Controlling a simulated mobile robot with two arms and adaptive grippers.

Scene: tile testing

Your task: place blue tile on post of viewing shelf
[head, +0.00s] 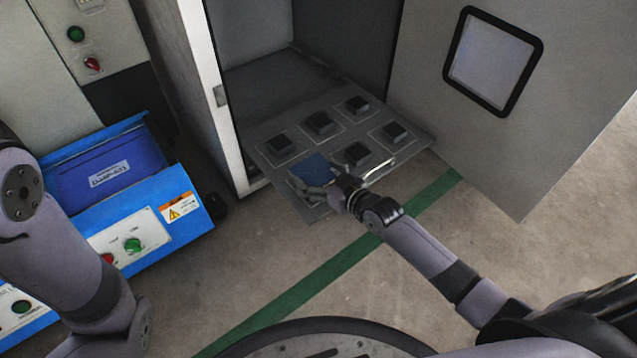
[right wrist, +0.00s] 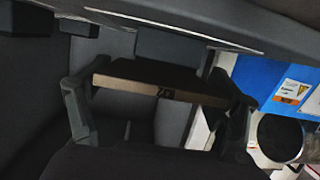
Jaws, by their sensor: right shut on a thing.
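The blue tile (head: 311,171) is in my right gripper (head: 322,188), above the near left part of the pulled-out viewing shelf (head: 424,139). My left gripper is out of view.
The cabinet (head: 222,110) stands open behind the shelf, its windowed door (head: 560,110) swung out to the right. A blue machine with a control panel (head: 138,240) and a blue bin (head: 105,172) stands at the left. The floor (head: 270,255) in front of the shelf is clear.

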